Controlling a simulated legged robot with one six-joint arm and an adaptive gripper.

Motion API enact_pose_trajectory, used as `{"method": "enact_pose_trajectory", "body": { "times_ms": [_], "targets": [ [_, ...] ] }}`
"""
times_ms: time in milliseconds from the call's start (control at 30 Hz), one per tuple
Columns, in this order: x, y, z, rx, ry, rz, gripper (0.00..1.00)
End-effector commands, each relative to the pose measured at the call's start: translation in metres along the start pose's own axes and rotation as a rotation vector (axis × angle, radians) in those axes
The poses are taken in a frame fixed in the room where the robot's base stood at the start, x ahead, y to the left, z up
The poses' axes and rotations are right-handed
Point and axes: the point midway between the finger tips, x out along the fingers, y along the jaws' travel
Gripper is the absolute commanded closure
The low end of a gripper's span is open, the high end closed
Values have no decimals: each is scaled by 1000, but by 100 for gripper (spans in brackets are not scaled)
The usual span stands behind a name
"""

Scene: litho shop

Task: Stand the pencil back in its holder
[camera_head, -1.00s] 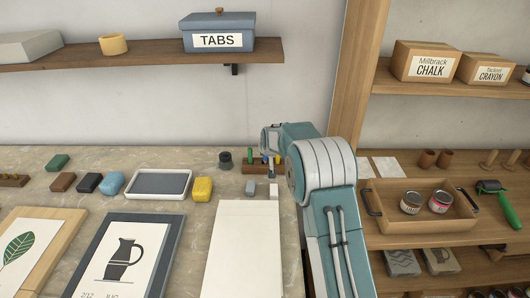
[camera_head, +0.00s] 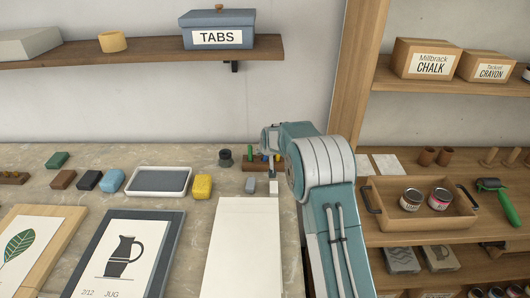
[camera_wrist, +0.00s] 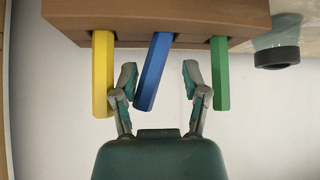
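A wooden holder (camera_wrist: 230,14) spans the top of the wrist view, which looks upside down. Yellow (camera_wrist: 103,75), blue (camera_wrist: 153,72) and green (camera_wrist: 220,75) pencils extend from it. The yellow and green ones look nearly straight; the blue one is tilted. Whether the blue pencil's hidden end sits in a hole cannot be told. My gripper (camera_wrist: 159,76) is open, its fingers on either side of the blue pencil, the left finger closer to it.
A dark round pot (camera_head: 225,159) stands left of the holder, with a small grey block (camera_head: 250,185) in front. A yellow block (camera_head: 202,187), a grey tray (camera_head: 134,192) and a white sheet (camera_head: 242,245) lie nearby. A wooden shelf post (camera_head: 350,80) rises behind my arm.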

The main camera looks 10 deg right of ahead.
Motion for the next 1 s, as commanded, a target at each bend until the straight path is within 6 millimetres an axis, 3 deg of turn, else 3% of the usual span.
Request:
{"method": "enact_pose_trajectory", "body": {
  "times_ms": [333, 800, 1000],
  "targets": [
    [-11, 0, -2, 0, 3, 0, 41],
    [-93, 0, -1, 0, 2, 0, 41],
    [-114, 0, 0, 0, 0, 1, 41]
  ]
}}
